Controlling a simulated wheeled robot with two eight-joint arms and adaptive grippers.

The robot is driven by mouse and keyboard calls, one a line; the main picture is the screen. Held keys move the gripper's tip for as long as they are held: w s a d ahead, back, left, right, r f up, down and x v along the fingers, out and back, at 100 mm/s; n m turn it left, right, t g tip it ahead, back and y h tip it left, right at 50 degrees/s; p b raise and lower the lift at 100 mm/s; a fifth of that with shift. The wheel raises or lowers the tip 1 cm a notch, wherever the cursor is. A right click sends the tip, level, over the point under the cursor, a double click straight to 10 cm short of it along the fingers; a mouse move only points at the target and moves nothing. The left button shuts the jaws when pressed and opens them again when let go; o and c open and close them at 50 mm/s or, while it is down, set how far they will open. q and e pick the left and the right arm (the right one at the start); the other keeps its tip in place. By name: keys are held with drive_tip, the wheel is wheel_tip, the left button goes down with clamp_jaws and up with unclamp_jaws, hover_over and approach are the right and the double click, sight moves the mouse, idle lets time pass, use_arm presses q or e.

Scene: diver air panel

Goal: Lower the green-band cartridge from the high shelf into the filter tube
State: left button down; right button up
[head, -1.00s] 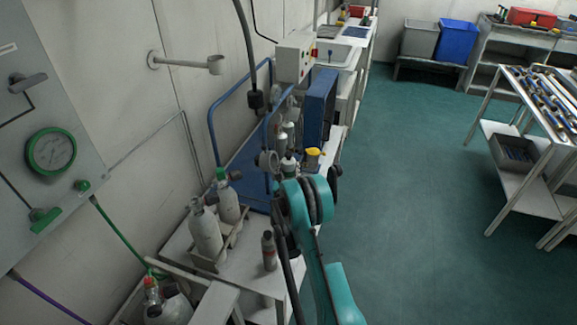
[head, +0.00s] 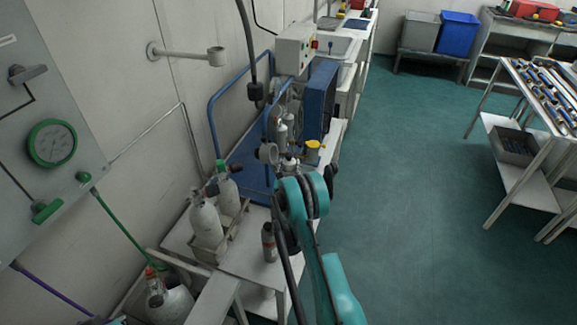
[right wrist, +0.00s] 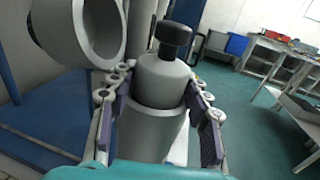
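A pale grey cartridge (right wrist: 162,82) with a black knob on top stands upright between the fingers of my right gripper (right wrist: 160,95) in the right wrist view. My right gripper appears shut on it. Its lower part is inside the rim of a wider grey filter tube (right wrist: 150,135), so how deep it sits is hidden. No green band shows. In the head view the cartridge top (head: 290,160) is just above my teal right arm, which hides most of the tube and gripper. My left gripper is not in view.
A round gauge (head: 268,153) and a yellow-topped part (head: 313,147) flank the cartridge closely. A control box (head: 296,50) stands behind. Grey cylinders (head: 206,222) stand in a rack on the left. The green floor (head: 420,200) to the right is clear.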

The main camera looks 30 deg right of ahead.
drive_tip(key=shift+o, duration=0.7)
drive_tip(key=shift+f, duration=0.15)
drive_tip(key=shift+a, duration=0.2)
